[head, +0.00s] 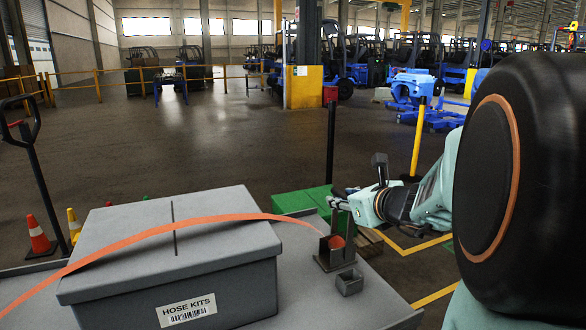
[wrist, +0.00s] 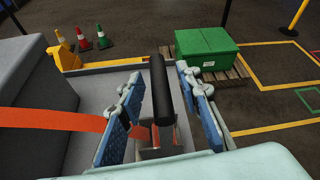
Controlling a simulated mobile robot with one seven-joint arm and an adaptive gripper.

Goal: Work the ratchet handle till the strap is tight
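An orange strap (head: 150,236) arches over a grey lidded box (head: 168,290) labelled "HOSE KITS" and runs right to a grey ratchet fixture (head: 325,262). Orange strap material shows inside the fixture. In the wrist view the ratchet handle (wrist: 161,95) is a black bar standing between my blue finger pads. My gripper (head: 341,198) is at the top of the fixture in the head view. In the wrist view my gripper (wrist: 160,82) is open around the handle, with a gap on each side. The strap (wrist: 60,121) passes behind the left finger. Strap tension is hard to judge.
A dark post (head: 331,140) rises beyond the table. Cones (head: 38,236) stand at left.

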